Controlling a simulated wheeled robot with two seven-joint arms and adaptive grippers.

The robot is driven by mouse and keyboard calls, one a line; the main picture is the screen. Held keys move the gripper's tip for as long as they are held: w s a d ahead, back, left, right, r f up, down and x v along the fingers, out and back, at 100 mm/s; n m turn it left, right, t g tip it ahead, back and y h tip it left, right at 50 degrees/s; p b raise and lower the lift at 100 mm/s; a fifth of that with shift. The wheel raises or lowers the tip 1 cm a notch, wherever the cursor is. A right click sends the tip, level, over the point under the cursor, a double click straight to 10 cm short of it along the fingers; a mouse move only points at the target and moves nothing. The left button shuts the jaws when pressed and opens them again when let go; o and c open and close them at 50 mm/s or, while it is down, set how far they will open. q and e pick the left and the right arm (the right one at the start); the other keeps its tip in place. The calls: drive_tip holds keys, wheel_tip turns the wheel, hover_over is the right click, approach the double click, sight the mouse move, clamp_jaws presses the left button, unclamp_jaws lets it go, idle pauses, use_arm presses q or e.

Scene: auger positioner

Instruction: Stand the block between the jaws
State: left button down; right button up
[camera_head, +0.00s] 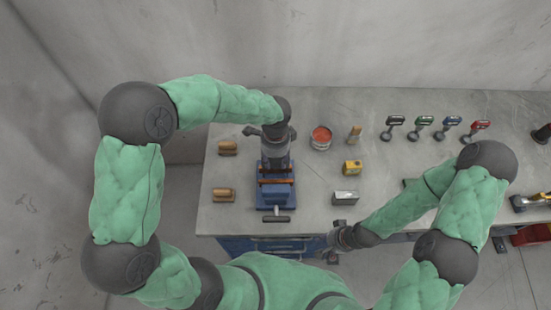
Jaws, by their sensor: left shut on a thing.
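A blue vise (275,195) with two reddish-brown jaw strips and a grey bar handle at its front stands on the grey workbench. My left gripper (275,158) reaches down from above over the back of the vise. It is shut on a piece, most likely the block, but the gripper body hides the piece. I cannot tell whether the piece touches the jaws or how it is tilted. My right gripper (340,238) is low at the bench's front edge, right of the vise, away from it. Its fingers are too small to read.
Two wooden-topped pieces (223,194) lie left of the vise. To the right are a red-topped can (321,137), a yellow box (352,167), a grey box (345,198) and a wooden piece (354,134). Several drills (422,127) line the back. The bench (305,210) is bare beside the vise.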

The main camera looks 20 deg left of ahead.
sight(276, 166)
use_arm(q)
drive_tip(key=shift+w+f+b, duration=0.1)
drive_tip(key=shift+f+b, duration=1.55)
drive_tip(key=shift+f, duration=0.7)
drive_tip(key=shift+f+b, duration=1.05)
drive_tip(key=shift+f, duration=0.4)
drive_tip(key=c, duration=0.7)
unclamp_jaws()
drive_tip(key=shift+o, duration=0.4)
drive_tip(key=shift+s+f, duration=0.15)
drive_tip(key=shift+s, duration=0.05)
wheel_tip(276, 166, up, 12)
drive_tip(key=shift+w+r, duration=0.1)
drive_tip(key=shift+r, duration=0.05)
